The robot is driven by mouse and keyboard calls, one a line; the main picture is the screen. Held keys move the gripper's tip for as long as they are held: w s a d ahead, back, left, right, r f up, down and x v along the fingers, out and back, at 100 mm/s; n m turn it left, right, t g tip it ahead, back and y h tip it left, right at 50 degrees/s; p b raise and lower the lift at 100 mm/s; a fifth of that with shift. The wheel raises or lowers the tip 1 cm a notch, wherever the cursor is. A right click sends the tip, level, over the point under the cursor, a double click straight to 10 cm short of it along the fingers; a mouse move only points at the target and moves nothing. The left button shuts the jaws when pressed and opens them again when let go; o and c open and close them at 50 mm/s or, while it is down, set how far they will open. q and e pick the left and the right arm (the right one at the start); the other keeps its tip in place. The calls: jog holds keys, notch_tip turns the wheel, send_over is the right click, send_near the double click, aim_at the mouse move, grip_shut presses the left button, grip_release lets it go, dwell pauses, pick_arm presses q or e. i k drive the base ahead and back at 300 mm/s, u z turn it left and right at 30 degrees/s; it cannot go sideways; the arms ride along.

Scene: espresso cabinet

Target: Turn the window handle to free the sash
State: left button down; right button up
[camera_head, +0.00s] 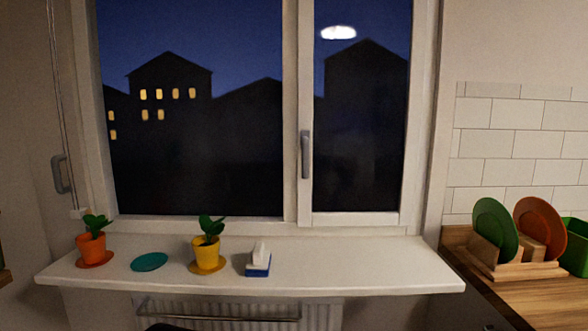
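The window has a wide left pane and a narrower sash (402,165) on the right, with a white frame. The sash looks shut against the frame. The grey window handle (305,155) is on the left stile of this sash, upright, with its grip running vertically. Nothing touches the handle. Neither of my grippers is in view.
The white sill (350,268) holds an orange pot (91,247), a teal disc (149,262), a yellow pot (206,251) and a tissue box (258,264). Its right part is bare. A radiator (240,315) is below. A wooden counter (535,300) with a plate rack (515,266) stands right.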

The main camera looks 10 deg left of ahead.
aim_at(305, 134)
jog(key=z, duration=0.55)
jog(key=k, duration=1.3)
jog(key=z, duration=0.25)
jog(key=i, duration=0.3)
jog(key=u, duration=0.95)
jog(key=i, duration=1.2)
jog(key=z, duration=0.2)
